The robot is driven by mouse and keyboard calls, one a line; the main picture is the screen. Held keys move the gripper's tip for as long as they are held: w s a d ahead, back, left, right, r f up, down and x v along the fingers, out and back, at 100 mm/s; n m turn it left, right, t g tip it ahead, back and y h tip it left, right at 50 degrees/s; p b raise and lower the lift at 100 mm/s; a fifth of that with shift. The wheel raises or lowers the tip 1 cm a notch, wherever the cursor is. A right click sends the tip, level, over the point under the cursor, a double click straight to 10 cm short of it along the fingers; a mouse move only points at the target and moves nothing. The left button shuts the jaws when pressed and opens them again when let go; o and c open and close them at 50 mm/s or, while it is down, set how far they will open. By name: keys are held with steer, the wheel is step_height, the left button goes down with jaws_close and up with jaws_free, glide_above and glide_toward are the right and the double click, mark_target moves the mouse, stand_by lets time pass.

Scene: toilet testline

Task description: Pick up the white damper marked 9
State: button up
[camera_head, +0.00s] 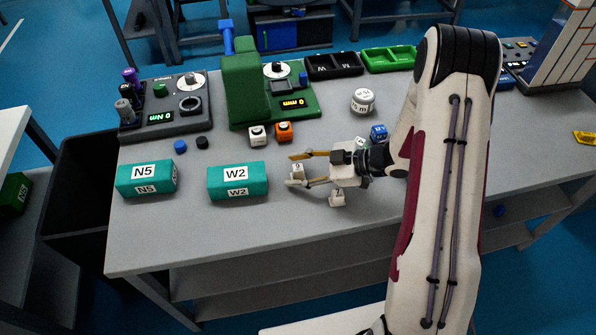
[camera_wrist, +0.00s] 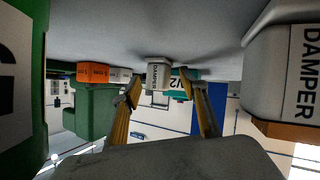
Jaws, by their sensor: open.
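A small white damper (camera_head: 297,171), its top mark looking like a 9, stands on the grey table right of the W2 box. My gripper (camera_head: 291,170) is open and low over the table, with one finger on each side of this damper. In the wrist view, which is upside down, the damper (camera_wrist: 158,75) shows its DAMPER label between the open fingers (camera_wrist: 160,86). I cannot tell whether either finger touches it. Another white damper (camera_head: 337,198) stands just in front of my gripper and appears large at the right of the wrist view (camera_wrist: 285,70).
The teal W2 box (camera_head: 237,182) lies left of my fingertips, with the N5 box (camera_head: 146,179) farther left. White (camera_head: 258,136) and orange (camera_head: 284,132) dampers stand behind. A blue damper (camera_head: 378,132) and a partly hidden green-and-white one (camera_head: 360,143) stand near my wrist. The front table strip is clear.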

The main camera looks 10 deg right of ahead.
mark_target(298, 168)
stand_by(0.4)
jaws_close()
steer(key=shift+r, duration=0.2)
steer(key=shift+r, duration=4.85)
